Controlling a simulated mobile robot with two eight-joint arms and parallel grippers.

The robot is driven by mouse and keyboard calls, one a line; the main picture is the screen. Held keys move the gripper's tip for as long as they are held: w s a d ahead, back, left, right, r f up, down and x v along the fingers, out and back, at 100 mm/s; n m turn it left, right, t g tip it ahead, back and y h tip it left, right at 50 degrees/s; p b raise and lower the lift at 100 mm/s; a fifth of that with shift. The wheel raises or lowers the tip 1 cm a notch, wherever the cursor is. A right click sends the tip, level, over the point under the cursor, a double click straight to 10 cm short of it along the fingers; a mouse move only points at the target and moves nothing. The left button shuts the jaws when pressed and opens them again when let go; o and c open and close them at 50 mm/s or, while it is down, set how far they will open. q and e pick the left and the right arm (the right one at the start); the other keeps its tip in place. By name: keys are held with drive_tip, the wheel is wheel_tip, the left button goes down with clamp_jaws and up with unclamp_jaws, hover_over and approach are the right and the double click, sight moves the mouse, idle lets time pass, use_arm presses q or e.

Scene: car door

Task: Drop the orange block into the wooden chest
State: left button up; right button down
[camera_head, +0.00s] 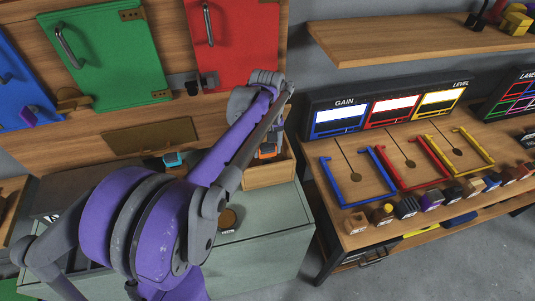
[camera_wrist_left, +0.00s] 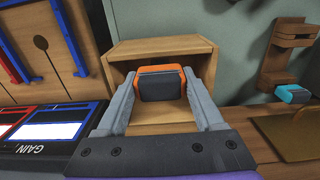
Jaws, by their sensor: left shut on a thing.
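My left gripper (camera_head: 270,143) is shut on the orange block (camera_head: 267,151), which has a dark grey face. In the left wrist view the orange block (camera_wrist_left: 161,72) sits between the two fingers of the left gripper (camera_wrist_left: 161,88). The wooden chest (camera_head: 270,176) is an open light-wood box on the grey-green cabinet. In the left wrist view the open chest (camera_wrist_left: 160,46) lies behind the block, in line with it. The block is at the chest's opening; its exact height over the rim is unclear. My arm hides part of the chest in the head view. My right gripper is not in view.
A grey-green cabinet (camera_head: 265,245) bears the chest. A teal-ended block (camera_head: 173,159) lies left of it, by the wooden panel with green (camera_head: 105,55) and red (camera_head: 230,40) doors. At right, a workbench has blue, red and yellow frames (camera_head: 415,165) and several small blocks.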

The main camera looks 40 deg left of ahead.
sight(267, 154)
use_arm(q)
drive_tip(key=shift+f, duration=1.4)
drive_tip(key=shift+f, duration=0.2)
drive_tip(key=o, duration=1.4)
drive_tip(key=shift+r, duration=0.1)
